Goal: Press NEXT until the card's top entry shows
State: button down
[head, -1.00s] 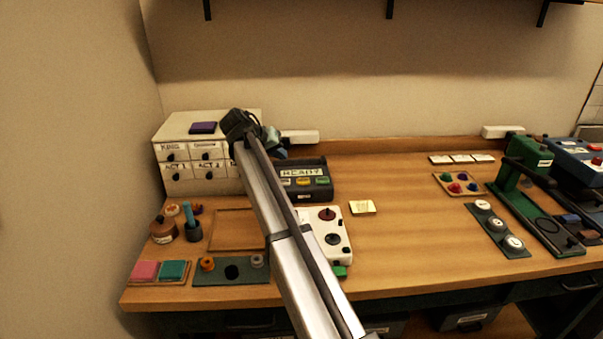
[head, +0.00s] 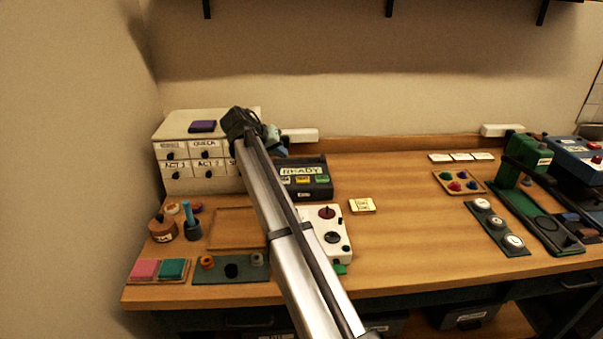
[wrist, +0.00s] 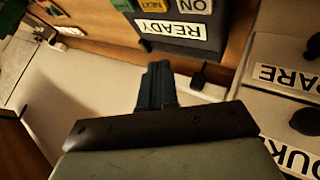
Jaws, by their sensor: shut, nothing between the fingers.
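The dark control box (head: 318,190) stands at the back of the table with a READY label on top and a row of coloured buttons; my arm hides its left part. In the wrist view the box (wrist: 180,45) is upside down, with a button lettered NEXT (wrist: 152,5) at the top edge. My gripper (head: 272,138) is shut and empty, behind and above the box's left back edge. Its fingertips (wrist: 158,68) show apart from the buttons.
A white drawer cabinet (head: 180,129) with a purple block (head: 203,126) on top stands left of my gripper. A white panel with knobs (head: 336,245) lies in front of the box. The middle table is clear around the card.

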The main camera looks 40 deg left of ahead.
notch_tip(320, 180, up, 2)
send_over(300, 179)
jog(key=shift+s+d+r, duration=0.1)
jog(key=shift+r, duration=0.1)
jog(key=shift+f, duration=0.1)
jog(key=shift+f, duration=4.3)
jog(key=shift+f, duration=0.1)
jog(key=shift+f, duration=0.35)
jog(key=shift+f, duration=0.45)
jog(key=shift+r, duration=0.9)
